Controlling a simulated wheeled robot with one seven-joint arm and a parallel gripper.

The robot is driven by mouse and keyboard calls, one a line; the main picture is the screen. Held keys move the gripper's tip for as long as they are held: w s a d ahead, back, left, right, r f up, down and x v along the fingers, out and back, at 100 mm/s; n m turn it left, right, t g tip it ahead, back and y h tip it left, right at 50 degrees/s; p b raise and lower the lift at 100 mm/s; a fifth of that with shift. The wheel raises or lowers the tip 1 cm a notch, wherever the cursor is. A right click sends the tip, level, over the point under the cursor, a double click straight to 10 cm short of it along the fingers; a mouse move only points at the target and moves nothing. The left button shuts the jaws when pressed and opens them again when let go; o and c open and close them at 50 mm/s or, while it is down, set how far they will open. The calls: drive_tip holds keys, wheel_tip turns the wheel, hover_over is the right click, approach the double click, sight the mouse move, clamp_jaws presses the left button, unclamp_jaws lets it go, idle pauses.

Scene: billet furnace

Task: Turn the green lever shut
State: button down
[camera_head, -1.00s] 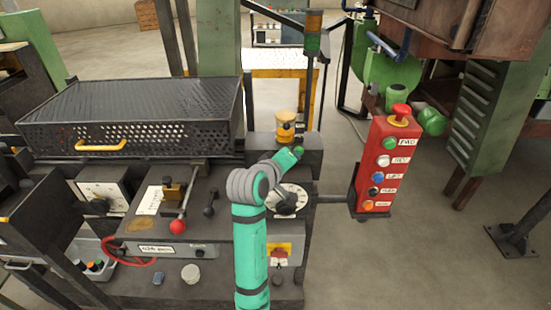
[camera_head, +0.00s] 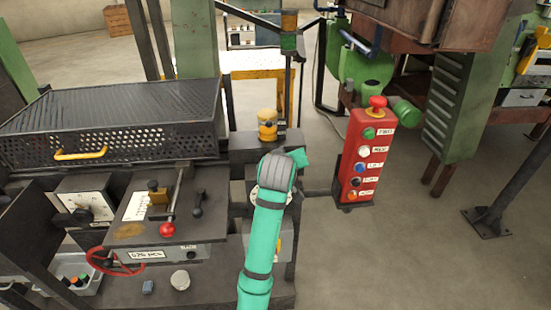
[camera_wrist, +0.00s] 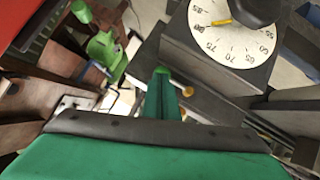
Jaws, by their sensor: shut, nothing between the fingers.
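I cannot make out a green lever for certain in either view. In the wrist view my gripper (camera_wrist: 161,92) shows as a narrow green pair of fingers, shut and empty. A small brass-coloured knob (camera_wrist: 187,90) shows just right of the fingers; I cannot tell whether they touch. In the head view my teal arm reaches up over the right end of the dark bench, and its bent wrist hides the fingers. A green machine with a rounded body (camera_head: 365,70) stands beyond; green parts (camera_wrist: 105,48) also show at the upper left of the wrist view.
A red button box (camera_head: 365,155) stands right of my arm. A white dial (camera_wrist: 235,35) is close at the upper right in the wrist view. A red-knobbed lever (camera_head: 168,229) and a perforated cover (camera_head: 110,115) are left. Open floor (camera_head: 420,240) lies right.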

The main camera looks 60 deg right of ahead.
drive_tip(key=shift+w+a+f, duration=0.1)
drive_tip(key=shift+w+f, duration=0.05)
idle(0.7)
drive_tip(key=shift+w+a, duration=0.35)
drive_tip(key=shift+w, duration=0.15)
drive_tip(key=shift+a, duration=0.2)
drive_tip(key=v, duration=1.3)
drive_tip(key=shift+s+r, duration=0.4)
drive_tip(key=shift+s, duration=0.1)
